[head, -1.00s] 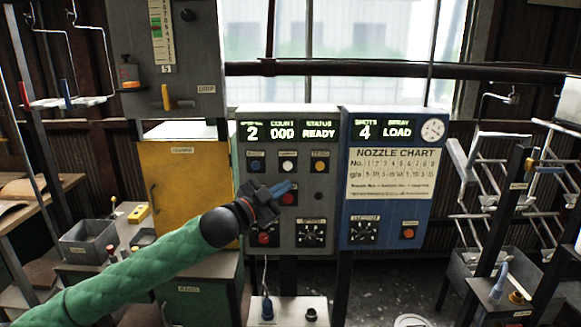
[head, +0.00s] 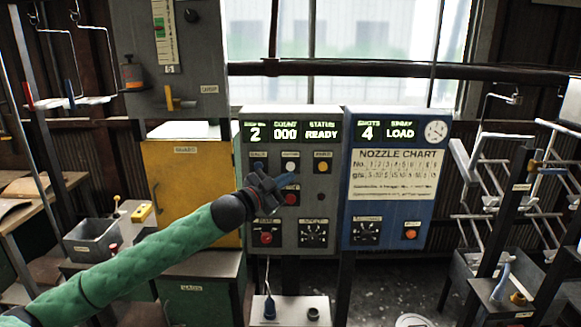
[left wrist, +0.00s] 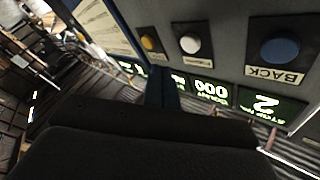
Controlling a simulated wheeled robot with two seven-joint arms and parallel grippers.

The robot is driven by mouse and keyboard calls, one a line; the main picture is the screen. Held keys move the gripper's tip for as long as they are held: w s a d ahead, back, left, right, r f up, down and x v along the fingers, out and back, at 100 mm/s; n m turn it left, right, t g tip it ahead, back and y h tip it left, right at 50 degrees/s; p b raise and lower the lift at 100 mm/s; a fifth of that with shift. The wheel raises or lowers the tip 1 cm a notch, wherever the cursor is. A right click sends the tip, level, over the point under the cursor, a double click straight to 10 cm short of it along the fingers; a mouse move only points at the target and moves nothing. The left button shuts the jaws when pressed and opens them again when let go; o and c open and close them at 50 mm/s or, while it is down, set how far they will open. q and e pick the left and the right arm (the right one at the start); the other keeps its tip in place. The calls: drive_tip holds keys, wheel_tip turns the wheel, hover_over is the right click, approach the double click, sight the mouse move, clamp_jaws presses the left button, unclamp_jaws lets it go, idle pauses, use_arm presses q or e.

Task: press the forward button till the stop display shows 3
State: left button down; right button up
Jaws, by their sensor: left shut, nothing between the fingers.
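The grey control panel (head: 257,190) has a lit display strip whose stop display (head: 255,133) reads 2, with count 000 and status READY. Below it are a blue button (head: 258,166), a white button (head: 290,166) and a yellow button (head: 323,167). In the left wrist view the blue button (left wrist: 280,48) is labelled BACK; the white button (left wrist: 190,45) and yellow button (left wrist: 147,43) have labels too small to read. My left gripper (head: 285,173) is shut and empty, its tips just below the white button; contact cannot be told. My right gripper is not in view.
A red button (head: 290,199) and a red knob (head: 266,238) sit lower on the panel. A blue panel (head: 390,205) with a nozzle chart stands at right. A yellow cabinet (head: 185,185) stands at left, and a hanger rack (head: 490,190) at far right.

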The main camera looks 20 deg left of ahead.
sight(291, 167)
use_arm(q)
drive_tip(key=shift+w+a+p, duration=0.2)
drive_tip(key=shift+w, duration=0.55)
drive_tip(key=shift+w+a+p, duration=0.2)
drive_tip(key=shift+w, duration=0.55)
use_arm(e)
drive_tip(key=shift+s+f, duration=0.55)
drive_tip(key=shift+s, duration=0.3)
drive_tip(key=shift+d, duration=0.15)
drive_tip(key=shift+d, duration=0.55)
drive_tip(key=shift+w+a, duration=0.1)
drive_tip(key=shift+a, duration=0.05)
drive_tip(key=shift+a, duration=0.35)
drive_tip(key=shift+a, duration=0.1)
